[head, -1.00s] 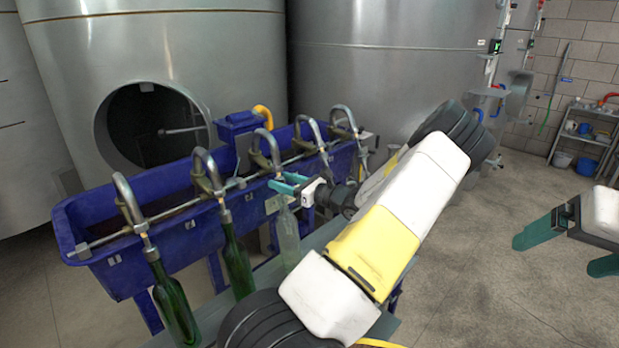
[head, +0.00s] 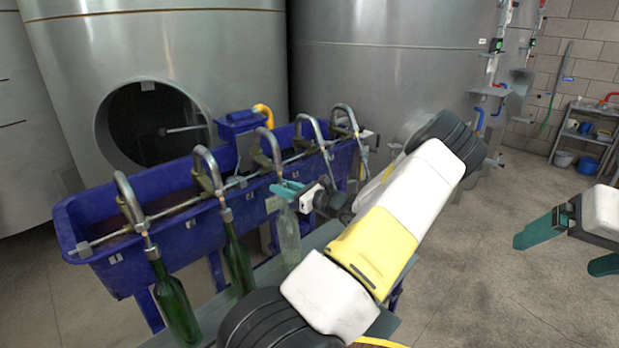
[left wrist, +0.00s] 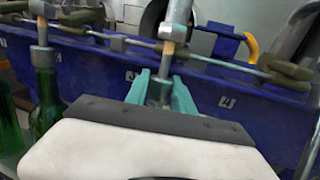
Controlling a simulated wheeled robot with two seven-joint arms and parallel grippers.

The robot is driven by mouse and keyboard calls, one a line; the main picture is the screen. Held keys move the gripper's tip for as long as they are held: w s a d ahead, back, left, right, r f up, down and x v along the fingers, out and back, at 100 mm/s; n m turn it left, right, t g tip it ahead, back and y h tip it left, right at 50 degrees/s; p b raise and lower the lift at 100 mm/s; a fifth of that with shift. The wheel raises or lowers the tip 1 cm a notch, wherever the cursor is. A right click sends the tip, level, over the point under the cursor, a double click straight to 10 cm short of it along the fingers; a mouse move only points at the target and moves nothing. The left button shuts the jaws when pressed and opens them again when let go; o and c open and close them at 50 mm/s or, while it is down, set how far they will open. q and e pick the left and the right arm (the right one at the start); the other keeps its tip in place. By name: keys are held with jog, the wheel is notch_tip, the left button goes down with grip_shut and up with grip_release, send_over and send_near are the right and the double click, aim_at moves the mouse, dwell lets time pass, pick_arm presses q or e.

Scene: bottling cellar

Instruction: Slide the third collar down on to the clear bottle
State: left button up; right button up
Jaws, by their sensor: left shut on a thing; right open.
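The clear bottle (head: 287,238) stands upright on the bench, under the third spout (head: 266,148) of the filler. My left gripper (head: 287,190) is at the bottle's top, its teal fingers shut on the third collar. In the left wrist view the grey metal collar (left wrist: 159,90) sits between the teal fingertips, around the spout's lower end. The gripper body hides the clear bottle there, so I cannot tell whether the collar touches its mouth. My right gripper (head: 562,252) is open and empty over the floor at the right.
Two green bottles (head: 174,303) (head: 236,262) stand under the first two spouts to the left. The blue trough (head: 120,262) and its spout rail (head: 170,212) lie just behind the bottles. Steel tanks (head: 385,75) stand behind. The floor (head: 480,270) at the right is clear.

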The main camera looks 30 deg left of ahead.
pick_arm(q)
jog(key=o, duration=0.8)
jog(key=shift+c, duration=0.2)
jog(key=shift+d, duration=0.1)
jog(key=d, duration=0.7)
jog(key=shift+s+d, duration=0.25)
jog(key=shift+d, duration=0.1)
